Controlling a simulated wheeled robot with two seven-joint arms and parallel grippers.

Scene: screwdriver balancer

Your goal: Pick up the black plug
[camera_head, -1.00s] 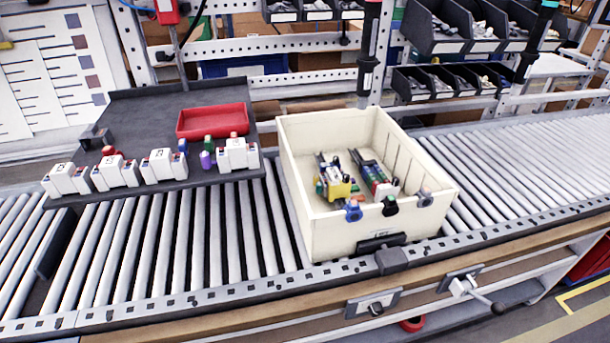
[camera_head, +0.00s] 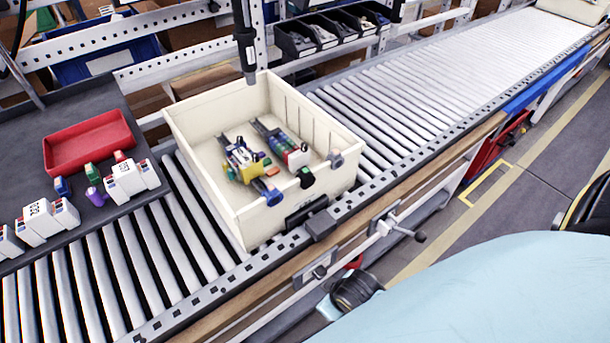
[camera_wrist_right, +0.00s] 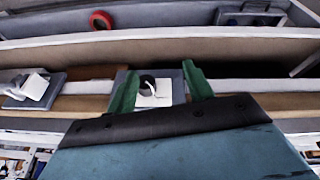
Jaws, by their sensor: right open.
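The black plug (camera_head: 305,177) sits at the front rim of the cream bin (camera_head: 205,188), between a blue plug (camera_head: 268,192) and a grey-blue plug (camera_head: 336,160). My right gripper (camera_wrist_right: 158,70) shows in the right wrist view with its two green fingers apart and nothing between them. It faces the conveyor's side rail, and the black plug is not visible there. A large light-blue part of my arm fills the lower right of the head view. My left gripper is in neither current view.
The bin stands on the roller conveyor (camera_head: 420,98) and holds several coloured parts. A dark tray (camera_head: 35,150) at left carries a red tray (camera_head: 88,145) and white blocks. A lever (camera_head: 408,232) sticks out from the front rail. Rollers right of the bin are clear.

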